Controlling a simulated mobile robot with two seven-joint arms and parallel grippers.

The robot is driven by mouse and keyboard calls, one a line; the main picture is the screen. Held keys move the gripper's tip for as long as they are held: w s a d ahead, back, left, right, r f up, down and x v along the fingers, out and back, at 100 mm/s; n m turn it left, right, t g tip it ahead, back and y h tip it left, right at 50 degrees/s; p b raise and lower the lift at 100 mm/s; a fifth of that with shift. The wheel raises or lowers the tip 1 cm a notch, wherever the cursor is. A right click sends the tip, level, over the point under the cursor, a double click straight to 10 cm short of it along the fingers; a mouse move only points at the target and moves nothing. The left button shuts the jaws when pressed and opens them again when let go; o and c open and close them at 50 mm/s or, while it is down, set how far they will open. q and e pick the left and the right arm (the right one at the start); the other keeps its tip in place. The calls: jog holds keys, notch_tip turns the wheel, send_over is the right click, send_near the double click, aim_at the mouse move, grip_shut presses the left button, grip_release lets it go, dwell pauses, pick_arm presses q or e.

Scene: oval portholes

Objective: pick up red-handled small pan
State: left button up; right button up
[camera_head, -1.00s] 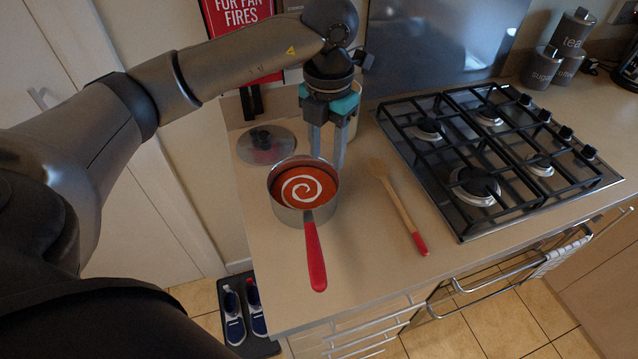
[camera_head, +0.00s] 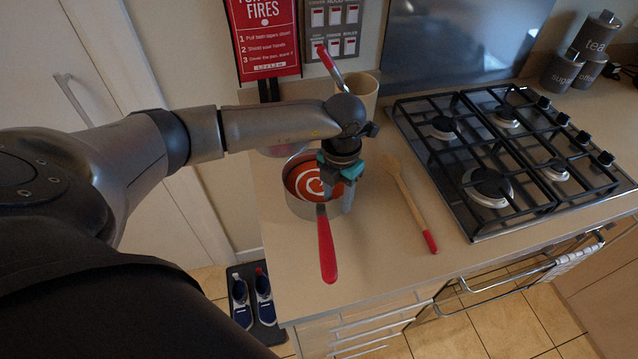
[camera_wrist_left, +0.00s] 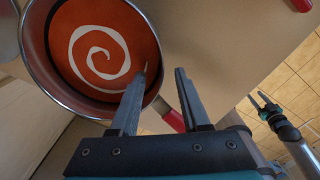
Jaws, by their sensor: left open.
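The small pan (camera_head: 300,204) stands on the counter, a steel pot holding red soup with a white swirl. Its red handle (camera_head: 327,250) points toward the front edge. My left gripper (camera_head: 335,203) is open at the pan's right side, hiding part of the soup and rim. In the left wrist view, the pan (camera_wrist_left: 40,60) fills the upper left. My left gripper (camera_wrist_left: 160,73) has its fingers apart with nothing between them; one finger overlaps the rim. The red handle (camera_wrist_left: 174,121) shows partly behind the other finger.
A wooden spoon (camera_head: 410,205) with a red end lies right of the pan. The gas hob (camera_head: 500,150) is beyond it. A beige container (camera_head: 366,92) with a red-handled utensil stands behind. The front counter is clear.

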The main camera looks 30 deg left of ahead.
pick_arm(q)
jog(key=shift+f, duration=0.4)
jog(key=shift+c, duration=0.3)
grip_shut()
dwell(0.7)
jog(key=shift+w+r, duration=0.1)
jog(key=shift+r, duration=0.05)
